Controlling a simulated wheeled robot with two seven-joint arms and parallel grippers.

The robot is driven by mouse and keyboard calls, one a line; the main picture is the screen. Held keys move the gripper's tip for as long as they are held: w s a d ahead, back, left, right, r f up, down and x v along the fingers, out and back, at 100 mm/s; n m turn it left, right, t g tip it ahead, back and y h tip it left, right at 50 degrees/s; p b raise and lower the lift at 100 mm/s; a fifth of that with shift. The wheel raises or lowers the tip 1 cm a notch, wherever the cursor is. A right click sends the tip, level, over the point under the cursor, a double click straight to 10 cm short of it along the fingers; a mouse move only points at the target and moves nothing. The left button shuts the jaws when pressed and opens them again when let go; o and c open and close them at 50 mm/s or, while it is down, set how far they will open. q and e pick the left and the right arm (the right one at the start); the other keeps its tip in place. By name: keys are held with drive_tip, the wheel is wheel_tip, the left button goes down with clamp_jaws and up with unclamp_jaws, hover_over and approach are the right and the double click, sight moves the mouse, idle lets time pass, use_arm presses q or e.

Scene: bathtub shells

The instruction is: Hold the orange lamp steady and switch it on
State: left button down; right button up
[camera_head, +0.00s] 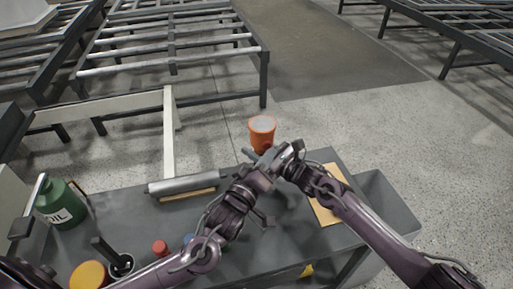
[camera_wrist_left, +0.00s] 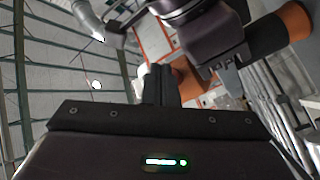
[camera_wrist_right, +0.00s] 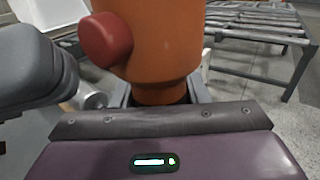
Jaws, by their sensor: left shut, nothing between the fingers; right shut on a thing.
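The orange lamp (camera_head: 262,133) is upright beyond the far table edge in the head view, its pale round face upward. My right gripper (camera_head: 280,154) is shut on the lamp; in the right wrist view the fingers (camera_wrist_right: 160,97) close around the narrow lower part of its body (camera_wrist_right: 165,40). A red round button (camera_wrist_right: 106,40) sticks out of the lamp's side. My left gripper (camera_head: 262,170) is close beside it, its fingers shut and empty in the left wrist view (camera_wrist_left: 160,85). I cannot tell whether it touches the button.
The grey table (camera_head: 200,225) holds a green oil can (camera_head: 62,208), a dark cup (camera_head: 120,266), a yellow-topped object (camera_head: 88,275), a red-capped item (camera_head: 160,247), a metal roller (camera_head: 185,183) and a cardboard piece (camera_head: 328,190). A grey bin (camera_head: 388,200) stands at the right.

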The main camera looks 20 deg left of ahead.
idle(0.3)
use_arm(q)
drive_tip(key=shift+w+a, duration=0.3)
drive_tip(key=shift+w, duration=0.15)
idle(0.4)
drive_tip(key=shift+s+d, duration=0.25)
drive_tip(key=shift+s, duration=0.2)
drive_tip(key=s+d, duration=0.3)
drive_tip(key=s, duration=0.2)
drive_tip(key=shift+d, duration=0.25)
idle(0.3)
